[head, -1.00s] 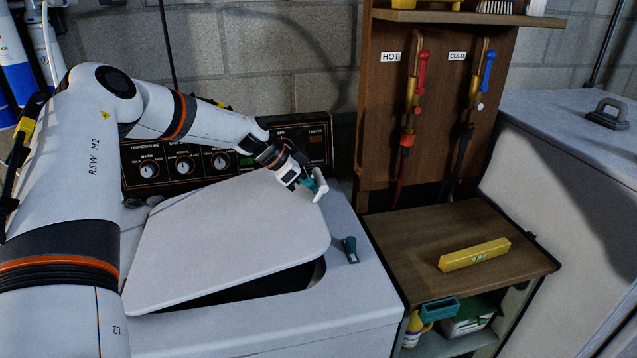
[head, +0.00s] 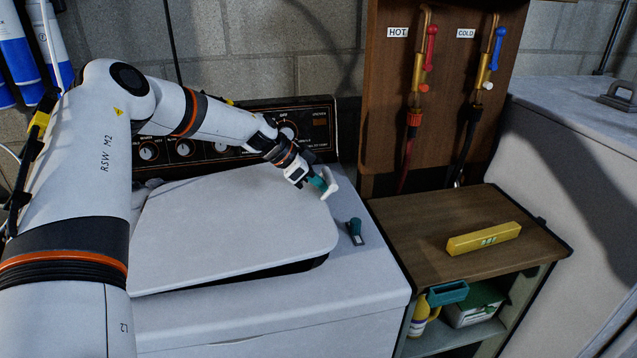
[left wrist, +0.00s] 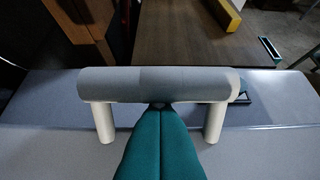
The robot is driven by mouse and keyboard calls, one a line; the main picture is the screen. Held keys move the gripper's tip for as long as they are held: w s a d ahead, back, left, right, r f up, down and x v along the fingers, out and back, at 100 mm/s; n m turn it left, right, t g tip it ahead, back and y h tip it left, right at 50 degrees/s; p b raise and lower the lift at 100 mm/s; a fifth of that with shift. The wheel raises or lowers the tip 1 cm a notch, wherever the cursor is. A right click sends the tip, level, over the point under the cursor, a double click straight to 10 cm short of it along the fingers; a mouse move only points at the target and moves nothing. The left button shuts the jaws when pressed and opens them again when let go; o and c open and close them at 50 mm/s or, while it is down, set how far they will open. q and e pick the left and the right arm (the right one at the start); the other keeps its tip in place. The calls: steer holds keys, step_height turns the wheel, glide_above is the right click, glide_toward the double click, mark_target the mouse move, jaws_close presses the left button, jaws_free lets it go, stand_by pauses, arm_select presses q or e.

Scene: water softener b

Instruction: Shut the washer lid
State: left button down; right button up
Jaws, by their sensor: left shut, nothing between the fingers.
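The washer lid (head: 235,220) is a pale flat panel on the white washer (head: 370,285). It is nearly down, with a narrow dark gap under its front edge. A pale bar handle (head: 331,183) stands at the lid's right edge; it also shows in the left wrist view as a grey bar on two posts (left wrist: 185,85). My left gripper (head: 321,185) is shut and empty, its teal fingertips at the handle. In the left wrist view the fingertips (left wrist: 160,108) meet the bar between its posts; whether they press on it I cannot tell. My right gripper is not in view.
A small teal piece (head: 355,231) sits on the washer top right of the lid. A wooden-topped shelf unit (head: 420,230) with a yellow box (head: 484,239) stands to the right, below the hot and cold taps. The control panel (head: 318,130) is behind the lid.

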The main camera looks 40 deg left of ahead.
arm_select(q)
steer(key=c, duration=2.2)
jaws_free()
steer(key=shift+w+d+f+b, duration=0.1)
steer(key=shift+w+f+b, duration=0.05)
steer(key=shift+f+b, duration=1.05)
steer(key=shift+w+d+f+b, duration=0.1)
steer(key=shift+f+b, duration=0.8)
steer(key=shift+f, duration=0.5)
steer(key=c, duration=1.7)
jaws_free()
steer(key=shift+r, duration=0.1)
